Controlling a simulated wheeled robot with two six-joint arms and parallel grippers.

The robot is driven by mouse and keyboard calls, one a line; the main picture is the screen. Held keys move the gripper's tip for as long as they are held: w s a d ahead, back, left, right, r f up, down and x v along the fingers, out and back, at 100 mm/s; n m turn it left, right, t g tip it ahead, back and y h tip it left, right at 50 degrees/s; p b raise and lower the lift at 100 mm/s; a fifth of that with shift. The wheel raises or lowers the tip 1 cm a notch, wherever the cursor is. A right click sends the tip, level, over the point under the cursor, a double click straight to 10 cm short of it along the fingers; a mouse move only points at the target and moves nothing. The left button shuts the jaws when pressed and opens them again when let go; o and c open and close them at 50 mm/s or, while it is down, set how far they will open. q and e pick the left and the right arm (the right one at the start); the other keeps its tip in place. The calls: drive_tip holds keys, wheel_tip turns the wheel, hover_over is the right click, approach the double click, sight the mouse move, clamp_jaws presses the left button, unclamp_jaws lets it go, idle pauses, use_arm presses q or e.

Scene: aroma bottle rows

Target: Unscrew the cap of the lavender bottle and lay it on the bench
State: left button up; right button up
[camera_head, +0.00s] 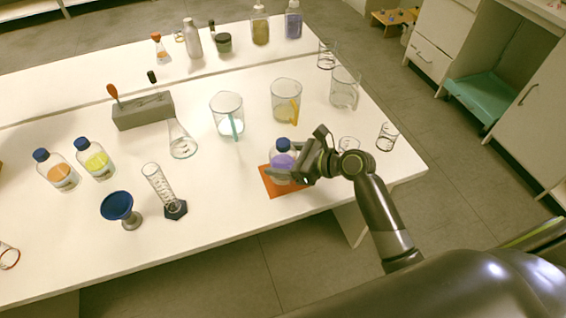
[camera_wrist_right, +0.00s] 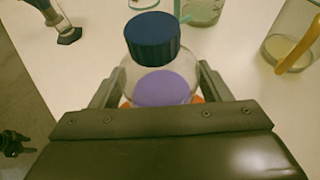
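The lavender bottle (camera_head: 283,160) stands upright on an orange mat (camera_head: 287,189) near the bench's front edge. It is clear, with a purple label and a blue cap (camera_head: 283,144) on top. My right gripper (camera_head: 297,155) reaches in from the right, its fingers spread apart at the bottle. In the right wrist view, the blue cap (camera_wrist_right: 153,38) sits above the purple label (camera_wrist_right: 165,88), and the fingers of my right gripper (camera_wrist_right: 158,90) stand on either side of the bottle body. Contact is unclear.
Two measuring jugs (camera_head: 227,115) (camera_head: 286,100) stand behind the bottle. Small beakers (camera_head: 387,136) are right of it. A graduated cylinder (camera_head: 164,190), a blue funnel (camera_head: 117,206) and two blue-capped bottles (camera_head: 96,160) (camera_head: 56,172) stand left. Bare bench lies between the cylinder and mat.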

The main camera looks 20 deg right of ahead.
sight(285, 143)
drive_tip(key=c, duration=1)
wheel_tip(285, 143, up, 10)
drive_tip(key=shift+r+p, duration=0.1)
drive_tip(key=shift+p, duration=0.95)
drive_tip(key=o, duration=0.8)
drive_tip(key=c, duration=0.9)
drive_tip(key=shift+c, duration=0.2)
drive_tip(key=shift+s+d, duration=0.2)
drive_tip(key=s+d+r+n+g+y, duration=0.1)
drive_tip(key=s+d+r, duration=0.3)
drive_tip(key=s, duration=0.6)
drive_tip(key=shift+r+n, duration=0.15)
drive_tip(key=shift+n, duration=0.15)
